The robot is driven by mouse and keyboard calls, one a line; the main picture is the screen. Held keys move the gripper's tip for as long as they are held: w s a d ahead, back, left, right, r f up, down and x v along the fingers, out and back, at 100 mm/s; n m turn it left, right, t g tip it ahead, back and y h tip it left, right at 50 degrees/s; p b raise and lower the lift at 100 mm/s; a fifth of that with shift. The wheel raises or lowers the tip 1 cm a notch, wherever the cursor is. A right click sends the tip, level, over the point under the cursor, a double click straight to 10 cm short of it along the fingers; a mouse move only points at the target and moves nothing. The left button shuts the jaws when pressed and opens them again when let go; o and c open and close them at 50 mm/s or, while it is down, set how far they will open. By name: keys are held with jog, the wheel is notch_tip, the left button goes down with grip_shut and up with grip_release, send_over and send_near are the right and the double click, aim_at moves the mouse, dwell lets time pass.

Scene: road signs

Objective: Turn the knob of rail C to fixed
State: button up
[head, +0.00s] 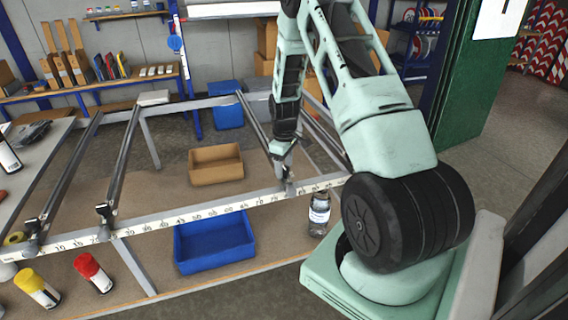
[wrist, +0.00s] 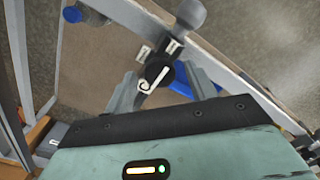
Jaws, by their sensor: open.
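Three metal rails lie across the frame. The right one (head: 255,122), by position likely rail C, ends at the front scale bar (head: 200,207) near the 70s marks; its letter is unreadable. In the wrist view its black knob (wrist: 157,74) carries a white curved mark, with two small pale labels (wrist: 144,53) above. I cannot read the labels or tell which setting the mark points to. My gripper (head: 281,158) points down over this rail's front end. In the wrist view its open fingers (wrist: 160,80) stand either side of the knob; contact is unclear.
The middle rail (head: 120,165) and left rail (head: 65,175) have their own front clamps. A blue bin (head: 215,245), a cardboard box (head: 216,165), a bottle (head: 319,213), and red (head: 92,272) and yellow (head: 36,287) spray cans stand around the frame. Much space between the rails is open.

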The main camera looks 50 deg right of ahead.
jog(key=c, duration=1)
jog(key=m+b, duration=0.2)
jog(key=m, duration=0.1)
jog(key=shift+f+m, duration=0.1)
jog(key=shift+m, duration=0.3)
jog(key=m+b, duration=0.1)
jog(key=m, duration=0.3)
jog(key=shift+m, duration=0.3)
jog(key=m+b, duration=0.1)
jog(key=m, duration=0.3)
jog(key=shift+m, duration=0.3)
jog(key=m, duration=0.4)
jog(key=shift+m, duration=0.4)
